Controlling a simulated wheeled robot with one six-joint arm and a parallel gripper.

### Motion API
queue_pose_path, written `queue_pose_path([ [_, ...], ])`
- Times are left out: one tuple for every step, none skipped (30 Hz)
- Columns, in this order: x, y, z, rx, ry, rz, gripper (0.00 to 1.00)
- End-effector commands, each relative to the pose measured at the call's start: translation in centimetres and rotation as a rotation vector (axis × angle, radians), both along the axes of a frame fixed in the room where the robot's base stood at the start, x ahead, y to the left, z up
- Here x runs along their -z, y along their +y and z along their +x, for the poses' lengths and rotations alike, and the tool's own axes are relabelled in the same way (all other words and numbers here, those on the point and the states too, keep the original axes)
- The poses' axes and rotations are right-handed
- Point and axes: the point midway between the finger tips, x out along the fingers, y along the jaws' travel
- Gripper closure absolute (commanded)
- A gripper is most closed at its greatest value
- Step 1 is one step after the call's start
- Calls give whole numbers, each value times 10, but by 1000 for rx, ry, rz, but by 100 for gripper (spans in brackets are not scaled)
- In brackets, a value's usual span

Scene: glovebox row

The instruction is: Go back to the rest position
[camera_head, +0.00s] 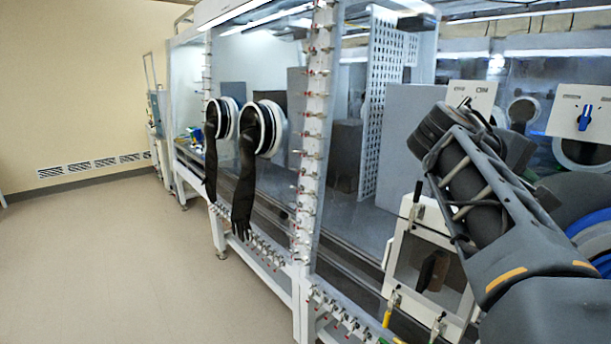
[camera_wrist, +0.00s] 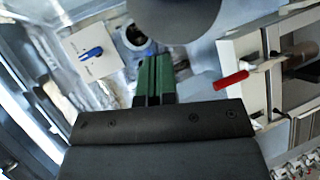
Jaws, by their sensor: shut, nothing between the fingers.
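My gripper (camera_wrist: 154,80) shows in the wrist view as two green fingers side by side, closed together with nothing between them. It is in the air in front of the glovebox row, apart from the panels. In the head view my dark arm is raised on the right side, and the fingers are not clearly visible there. A white panel with a blue knob (camera_wrist: 92,52) is up and left of the fingers in the wrist view; a panel with a blue knob (camera_head: 585,118) also shows at the right in the head view.
The glovebox row has two black gloves (camera_head: 245,180) hanging outside from round ports. A white-framed box (camera_head: 430,255) stands close beside my arm. A red handle (camera_wrist: 230,80) sticks out right of the fingers in the wrist view. The floor (camera_head: 120,260) at the left is clear.

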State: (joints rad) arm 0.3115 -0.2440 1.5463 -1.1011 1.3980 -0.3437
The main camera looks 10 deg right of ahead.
Motion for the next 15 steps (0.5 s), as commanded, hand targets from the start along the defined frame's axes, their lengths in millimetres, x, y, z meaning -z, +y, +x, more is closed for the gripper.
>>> queue_pose_path([
  [15,8,6,-37,-6,40,100],
  [25,12,10,-59,-11,65,100],
  [38,19,14,-88,-20,104,100],
  [49,25,18,-112,-28,136,100],
  [61,32,21,-134,-36,169,100],
  [78,42,25,-165,-48,220,100],
  [91,51,27,-189,-58,261,100],
  [106,61,29,-212,-68,306,100],
  [128,76,32,-244,-84,374,100],
  [145,88,33,-266,-98,431,100],
  [162,101,33,-284,-111,488,100],
  [184,119,31,-304,-131,567,100],
  [200,132,29,-315,-144,625,100],
  [215,144,27,-320,-158,681,100],
  [233,160,23,-325,-174,750,100],
])
